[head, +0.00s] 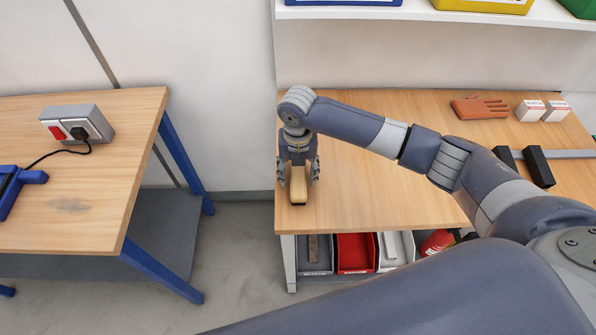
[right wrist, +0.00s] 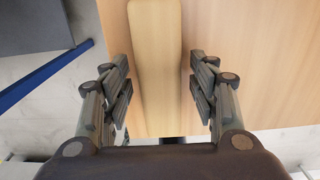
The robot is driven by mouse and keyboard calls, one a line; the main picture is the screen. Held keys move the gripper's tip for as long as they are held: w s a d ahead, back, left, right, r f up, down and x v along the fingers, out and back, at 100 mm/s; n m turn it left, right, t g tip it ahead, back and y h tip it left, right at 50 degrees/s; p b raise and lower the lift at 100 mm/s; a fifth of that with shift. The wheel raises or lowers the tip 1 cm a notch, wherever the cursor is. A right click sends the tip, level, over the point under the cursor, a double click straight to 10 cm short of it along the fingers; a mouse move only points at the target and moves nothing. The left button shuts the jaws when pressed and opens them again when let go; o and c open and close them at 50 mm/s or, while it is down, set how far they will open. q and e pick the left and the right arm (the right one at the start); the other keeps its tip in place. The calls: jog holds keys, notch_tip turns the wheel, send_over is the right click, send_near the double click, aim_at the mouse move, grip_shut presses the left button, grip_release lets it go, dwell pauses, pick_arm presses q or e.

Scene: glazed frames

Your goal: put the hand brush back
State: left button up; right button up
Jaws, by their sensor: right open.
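The hand brush (head: 298,190), a light wooden block with rounded ends, lies on the left end of the right-hand wooden table. My right gripper (head: 298,171) points down over it and is open, with one finger on each side of the brush. In the right wrist view, the brush (right wrist: 155,55) runs lengthwise between the open fingers (right wrist: 160,80), with a gap visible on both sides. Its bristles are hidden from above. My left gripper is not in view.
Under the right table (head: 375,200) stand a grey bin (head: 316,268), a red bin (head: 356,253) and a white bin (head: 396,249). A glove (head: 480,107) and small boxes (head: 530,111) lie at the back right. A left bench (head: 90,220) stands across a floor gap.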

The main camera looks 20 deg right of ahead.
aim_at(298, 172)
jog(key=shift+r, duration=0.1)
notch_tip(298, 172, up, 12)
jog(key=b, duration=0.2)
dwell(0.6)
